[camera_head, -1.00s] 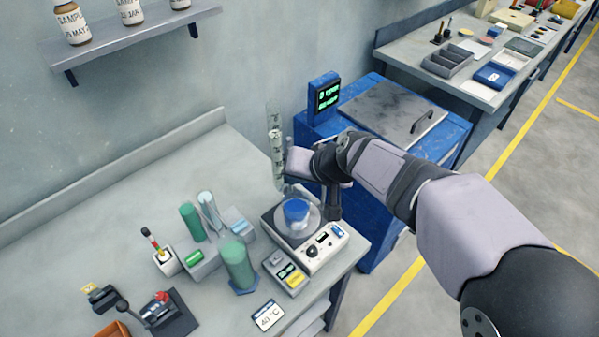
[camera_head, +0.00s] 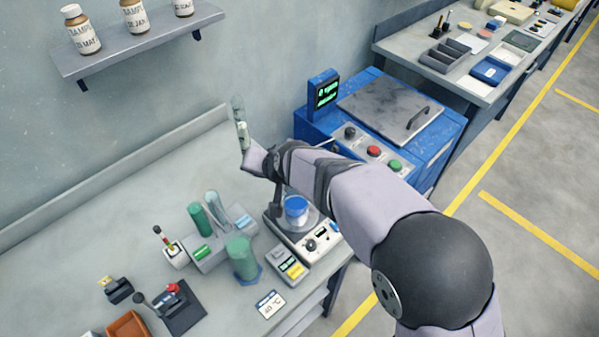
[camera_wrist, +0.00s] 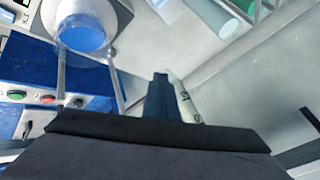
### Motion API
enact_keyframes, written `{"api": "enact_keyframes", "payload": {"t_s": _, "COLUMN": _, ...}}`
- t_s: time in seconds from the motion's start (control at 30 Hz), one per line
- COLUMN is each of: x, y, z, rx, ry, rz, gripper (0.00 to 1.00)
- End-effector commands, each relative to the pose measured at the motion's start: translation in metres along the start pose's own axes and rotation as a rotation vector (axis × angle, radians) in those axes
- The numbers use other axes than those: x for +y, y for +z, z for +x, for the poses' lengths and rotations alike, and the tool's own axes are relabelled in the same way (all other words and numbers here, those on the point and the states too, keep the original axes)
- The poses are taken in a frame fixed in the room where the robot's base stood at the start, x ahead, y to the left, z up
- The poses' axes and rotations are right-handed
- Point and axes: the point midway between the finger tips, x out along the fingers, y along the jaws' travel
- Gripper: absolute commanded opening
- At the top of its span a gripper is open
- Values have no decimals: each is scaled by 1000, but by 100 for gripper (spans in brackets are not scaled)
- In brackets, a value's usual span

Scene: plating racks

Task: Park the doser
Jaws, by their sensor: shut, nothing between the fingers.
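My gripper (camera_head: 279,201) points down at the left of the balance, partly hidden by my arm. In the wrist view its dark fingers (camera_wrist: 160,78) are together, with nothing held between them. A pale, clear cylinder with printed markings (camera_head: 241,128), perhaps the doser, stands up at the end of my arm. It also shows beside the fingers in the wrist view (camera_wrist: 186,102). I cannot tell how it is attached. A cup with blue contents (camera_head: 296,207) sits on the balance (camera_head: 305,240), just right of my gripper; it shows in the wrist view (camera_wrist: 82,32).
A rack (camera_head: 212,254) with tubes, a green cylinder (camera_head: 241,259), a small display unit (camera_head: 289,267) and a lever box (camera_head: 180,308) crowd the bench front. A blue machine (camera_head: 448,150) stands behind my arm. The bench's back left is clear.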

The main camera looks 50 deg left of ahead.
Motion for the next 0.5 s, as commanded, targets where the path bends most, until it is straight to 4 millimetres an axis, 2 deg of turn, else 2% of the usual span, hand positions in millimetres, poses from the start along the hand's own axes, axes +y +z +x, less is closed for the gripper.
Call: {"api": "enact_keyframes", "payload": {"t_s": 0.5, "x": -10, "y": -2, "z": 5, "rx": 3, "ry": -6, "rz": -3, "gripper": 0}}
